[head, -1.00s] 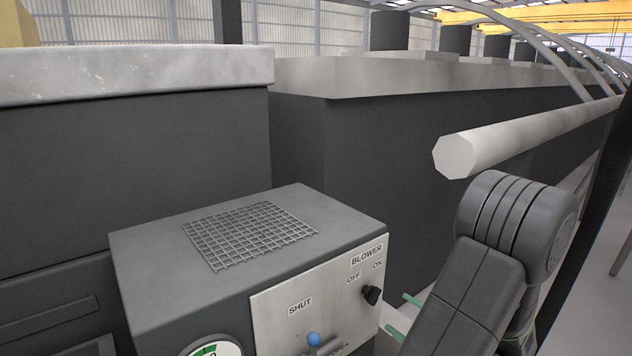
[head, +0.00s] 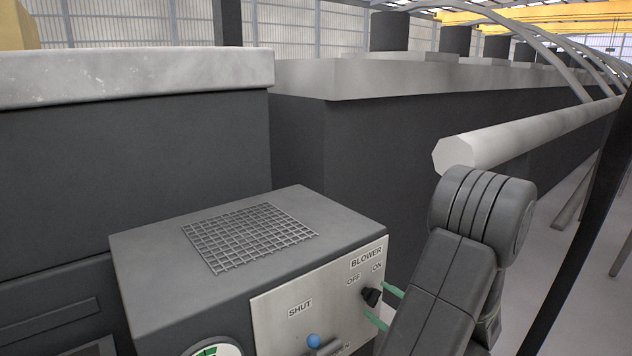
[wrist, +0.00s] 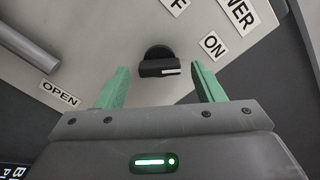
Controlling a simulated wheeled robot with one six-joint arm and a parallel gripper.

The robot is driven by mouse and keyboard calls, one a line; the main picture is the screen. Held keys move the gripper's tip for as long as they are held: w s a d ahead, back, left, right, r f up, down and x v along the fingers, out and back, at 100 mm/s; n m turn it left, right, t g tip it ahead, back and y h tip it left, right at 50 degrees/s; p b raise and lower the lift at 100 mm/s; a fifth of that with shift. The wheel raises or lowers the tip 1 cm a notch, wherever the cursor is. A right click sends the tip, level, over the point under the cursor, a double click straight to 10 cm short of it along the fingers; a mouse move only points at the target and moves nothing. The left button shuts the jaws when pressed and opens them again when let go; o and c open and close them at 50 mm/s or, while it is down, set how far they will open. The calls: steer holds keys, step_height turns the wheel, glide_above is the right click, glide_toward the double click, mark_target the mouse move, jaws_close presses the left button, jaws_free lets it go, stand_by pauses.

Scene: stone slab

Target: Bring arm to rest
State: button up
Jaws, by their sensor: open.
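My gripper (wrist: 160,88) is open, with its two green fingers on either side of the black blower knob (wrist: 160,66) in the wrist view. In the head view the green fingertips (head: 380,306) are close to the knob (head: 371,296) at the right edge of the panel (head: 330,295). The knob's white mark points toward the ON label (wrist: 213,45). My arm (head: 460,270) comes up from the lower right and is bent at the top.
A stone slab (head: 130,75) lies at the back left. A pale pipe (head: 500,146) runs behind my arm. Open floor shows at the right.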

steer(key=shift+x, duration=1)
steer(key=shift+w+a+n, duration=0.1)
steer(key=shift+n, duration=0.2)
steer(key=shift+n+b, duration=0.3)
steer(key=shift+n, duration=0.6)
steer(key=shift+r+n, duration=0.1)
steer(key=shift+n, duration=1.1)
steer(key=n, duration=0.3)
steer(key=shift+r+n, duration=0.15)
steer(key=shift+n, duration=0.25)
steer(key=n+p, duration=0.2)
steer(key=n, duration=0.1)
steer(key=shift+r+n, duration=0.15)
steer(key=shift+n, duration=0.15)
steer(key=n+p, duration=0.2)
steer(key=n, duration=0.1)
steer(key=shift+p, duration=0.35)
steer(key=shift+n, duration=0.3)
steer(key=shift+p, duration=0.3)
